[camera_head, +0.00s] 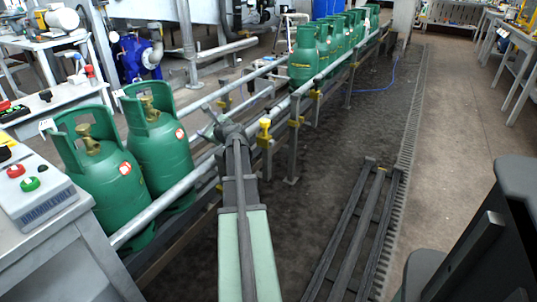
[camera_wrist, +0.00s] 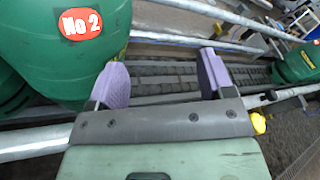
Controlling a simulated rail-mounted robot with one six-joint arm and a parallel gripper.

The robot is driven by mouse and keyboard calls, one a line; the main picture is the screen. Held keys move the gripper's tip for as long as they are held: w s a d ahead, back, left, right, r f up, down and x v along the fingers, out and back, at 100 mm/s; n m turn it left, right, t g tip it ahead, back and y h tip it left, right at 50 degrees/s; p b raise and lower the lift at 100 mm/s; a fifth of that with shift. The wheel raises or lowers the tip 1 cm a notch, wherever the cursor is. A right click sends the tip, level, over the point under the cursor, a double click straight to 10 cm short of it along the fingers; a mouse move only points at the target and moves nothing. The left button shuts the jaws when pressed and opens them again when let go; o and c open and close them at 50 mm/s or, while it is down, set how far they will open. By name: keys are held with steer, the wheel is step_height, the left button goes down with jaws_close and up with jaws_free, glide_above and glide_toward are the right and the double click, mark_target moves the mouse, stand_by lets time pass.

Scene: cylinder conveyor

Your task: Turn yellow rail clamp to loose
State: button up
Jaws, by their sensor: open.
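The nearest yellow rail clamp (camera_head: 264,132) sits on the front conveyor rail, just right of my gripper (camera_head: 212,124) in the head view. In the wrist view, a yellow clamp (camera_wrist: 259,123) shows only partly at the right, beyond the gripper body and outside the fingers. My gripper (camera_wrist: 162,82) is open, with its two purple fingers wide apart over the conveyor and nothing between them. It is apart from the clamp.
Two green gas cylinders (camera_head: 160,148) stand on the conveyor left of my gripper. A row of green cylinders (camera_head: 304,58) stands farther along. More yellow clamps (camera_head: 295,122) are on the rail. A control box (camera_head: 32,186) with red and green buttons is at the left.

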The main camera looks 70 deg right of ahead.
steer(key=s+d+f+m+g+h+b, duration=0.2)
steer(key=s+d+f+m+h+b, duration=0.55)
steer(key=s+d, duration=0.55)
steer(key=m+g, duration=0.1)
steer(key=m, duration=0.4)
glide_toward(266, 123)
steer(key=d, duration=0.1)
steer(key=shift+n, duration=0.25)
steer(key=x, duration=1.1)
steer(key=shift+w, duration=0.4)
steer(key=c, duration=0.9)
